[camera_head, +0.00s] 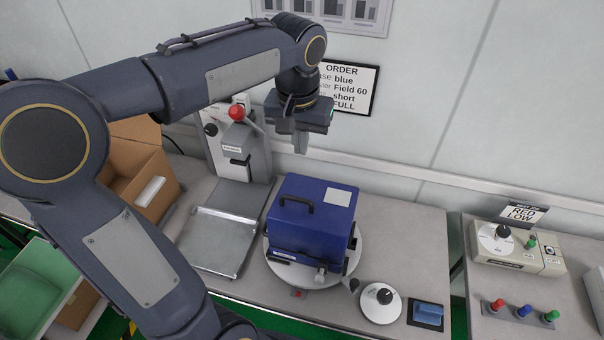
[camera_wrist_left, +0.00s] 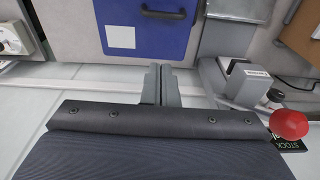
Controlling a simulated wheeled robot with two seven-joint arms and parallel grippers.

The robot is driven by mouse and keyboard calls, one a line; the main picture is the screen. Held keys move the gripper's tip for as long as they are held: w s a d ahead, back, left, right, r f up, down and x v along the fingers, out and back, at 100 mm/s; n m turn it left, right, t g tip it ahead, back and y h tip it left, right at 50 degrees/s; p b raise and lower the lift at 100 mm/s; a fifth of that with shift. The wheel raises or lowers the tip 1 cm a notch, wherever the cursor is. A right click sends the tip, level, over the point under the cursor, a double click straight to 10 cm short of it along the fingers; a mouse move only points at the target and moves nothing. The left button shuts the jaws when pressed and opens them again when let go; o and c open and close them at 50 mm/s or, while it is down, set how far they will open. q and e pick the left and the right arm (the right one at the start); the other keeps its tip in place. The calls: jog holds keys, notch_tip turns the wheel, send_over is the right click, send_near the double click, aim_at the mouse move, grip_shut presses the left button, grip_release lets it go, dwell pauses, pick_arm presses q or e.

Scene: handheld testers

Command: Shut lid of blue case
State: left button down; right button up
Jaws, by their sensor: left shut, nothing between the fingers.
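The blue case (camera_head: 312,222) stands on a round grey turntable (camera_head: 357,250) in the middle of the table. Its top looks closed, with a black handle and a white label facing up. Its blue top with the handle also shows at the top of the left wrist view (camera_wrist_left: 143,38). My left gripper (camera_head: 300,143) is above and behind the case, pointing down, shut and empty, apart from the case. Its closed fingers show in the left wrist view (camera_wrist_left: 161,84). My right gripper is not in view.
A grey press with a red knob (camera_head: 236,112) stands left of the case, beside a metal tray (camera_head: 214,240). A cardboard box (camera_head: 140,175) is farther left. A round dial (camera_head: 380,303) and blue pad (camera_head: 428,314) lie at front right. The wall is close behind my gripper.

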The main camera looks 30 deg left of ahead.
pick_arm(q)
send_over(299, 205)
jog(key=w, duration=0.2)
notch_tip(299, 205, down, 8)
jog(key=shift+s+a+f+p, duration=0.15)
jog(key=shift+s+f, duration=0.25)
jog(key=shift+f, duration=0.2)
jog(key=shift+s+d+f+p, duration=0.15)
jog(key=shift+s+f, duration=0.2)
jog(key=shift+f, duration=0.2)
jog(key=shift+s+f, duration=0.25)
jog(key=shift+f, duration=0.1)
